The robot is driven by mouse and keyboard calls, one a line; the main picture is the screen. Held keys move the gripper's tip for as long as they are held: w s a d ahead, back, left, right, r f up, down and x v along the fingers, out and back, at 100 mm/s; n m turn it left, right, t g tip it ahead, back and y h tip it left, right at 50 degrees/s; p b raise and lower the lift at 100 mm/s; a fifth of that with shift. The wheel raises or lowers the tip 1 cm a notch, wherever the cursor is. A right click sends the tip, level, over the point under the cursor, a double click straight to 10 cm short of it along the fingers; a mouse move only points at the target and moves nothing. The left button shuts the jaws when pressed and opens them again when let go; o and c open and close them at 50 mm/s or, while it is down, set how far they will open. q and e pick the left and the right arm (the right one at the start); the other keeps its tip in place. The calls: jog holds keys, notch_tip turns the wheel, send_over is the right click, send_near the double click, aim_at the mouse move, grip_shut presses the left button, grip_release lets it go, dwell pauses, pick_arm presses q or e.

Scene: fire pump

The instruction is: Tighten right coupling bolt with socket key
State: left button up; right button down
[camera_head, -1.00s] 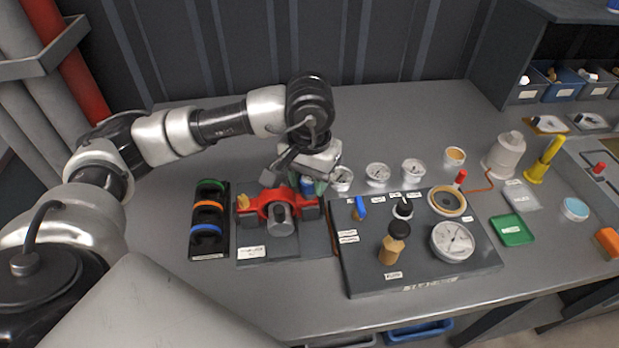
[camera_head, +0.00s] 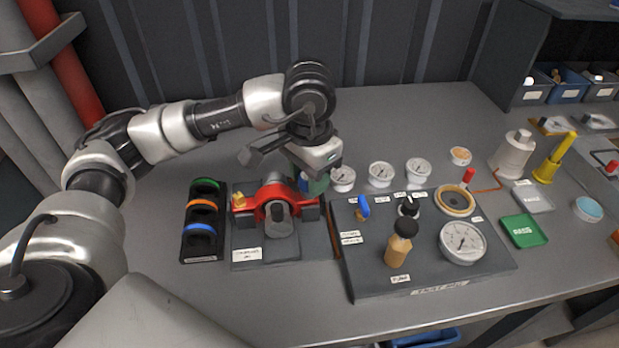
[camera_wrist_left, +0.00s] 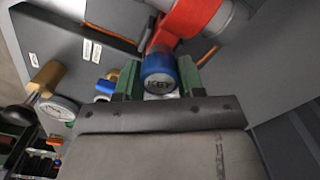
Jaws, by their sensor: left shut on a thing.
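The red coupling (camera_head: 274,204) sits on its grey base at the left of the bench, with a brass bolt head (camera_head: 238,199) on its left side. My left gripper (camera_head: 311,184) is at the coupling's right end, pointing down, its green fingers shut on the blue socket key. In the left wrist view the key (camera_wrist_left: 160,72), marked "KEY", sits between the green fingers (camera_wrist_left: 159,80), close to the red coupling (camera_wrist_left: 188,18). The right coupling bolt is hidden by the key and gripper. I cannot tell whether the key is seated on it. My right gripper is not in view.
A dark rack with green, orange and blue rings (camera_head: 203,222) stands left of the coupling. A panel (camera_head: 372,284) with a wooden-handled tool, knobs and a gauge (camera_head: 462,241) lies to the right. Small gauges (camera_head: 381,174) stand behind it. The back left bench is clear.

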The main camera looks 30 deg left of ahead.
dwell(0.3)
pick_arm(q)
jog(key=shift+m+b, duration=0.3)
jog(key=shift+n, duration=0.7)
jog(key=shift+r, duration=0.1)
jog(key=shift+r, duration=0.15)
jog(key=shift+r+p, duration=0.8)
jog(key=shift+r, duration=1.25)
